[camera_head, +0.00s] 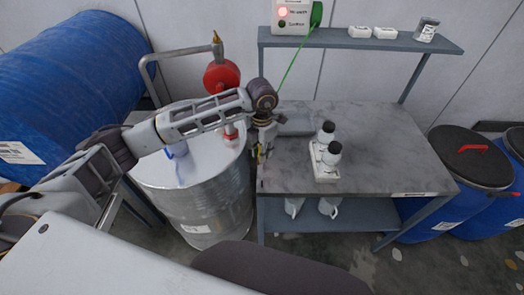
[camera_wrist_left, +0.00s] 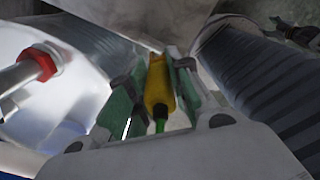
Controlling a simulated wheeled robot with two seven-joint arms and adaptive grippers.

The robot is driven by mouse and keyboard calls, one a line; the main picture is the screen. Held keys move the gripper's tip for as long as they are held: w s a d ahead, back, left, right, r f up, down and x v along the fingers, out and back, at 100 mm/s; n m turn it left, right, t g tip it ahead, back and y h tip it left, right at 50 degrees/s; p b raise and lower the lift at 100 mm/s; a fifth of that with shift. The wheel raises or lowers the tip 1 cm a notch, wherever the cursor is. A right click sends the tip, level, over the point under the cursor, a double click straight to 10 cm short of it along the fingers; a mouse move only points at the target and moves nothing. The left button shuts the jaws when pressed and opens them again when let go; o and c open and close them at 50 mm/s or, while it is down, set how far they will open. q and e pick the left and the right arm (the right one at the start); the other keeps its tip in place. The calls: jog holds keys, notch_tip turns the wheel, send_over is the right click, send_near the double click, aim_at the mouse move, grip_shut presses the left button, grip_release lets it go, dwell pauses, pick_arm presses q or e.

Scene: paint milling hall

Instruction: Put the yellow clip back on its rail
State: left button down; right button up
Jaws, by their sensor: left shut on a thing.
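My left gripper (camera_head: 262,154) hangs pointing down over the gap between the steel drum and the left edge of the workbench. In the left wrist view its green-padded fingers (camera_wrist_left: 155,90) are shut on the yellow clip (camera_wrist_left: 157,85). A green cable (camera_wrist_left: 160,126) comes out of the near end of the clip. In the head view the clip is mostly hidden by the gripper. The green cable (camera_head: 292,66) runs up to a green reel (camera_head: 316,14) above the shelf. I cannot tell which part is the rail. My right gripper is not in view.
The steel drum (camera_head: 205,205) has a red-fitted pump on top. The grey workbench (camera_head: 385,160) carries a white holder (camera_head: 324,172) with dark-capped bottles; its right part is clear. A shelf (camera_head: 350,42) spans the back.

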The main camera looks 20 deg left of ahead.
pick_arm(q)
jog(key=n, duration=0.4)
jog(key=shift+n, duration=2.3)
jog(key=shift+f, duration=0.1)
jog(key=shift+f+b, duration=0.6)
jog(key=shift+f, duration=0.45)
jog(key=shift+f+b, duration=0.85)
jog(key=shift+b, duration=0.2)
jog(key=shift+f+b, duration=1.45)
jog(key=shift+f, duration=0.45)
dwell(1.1)
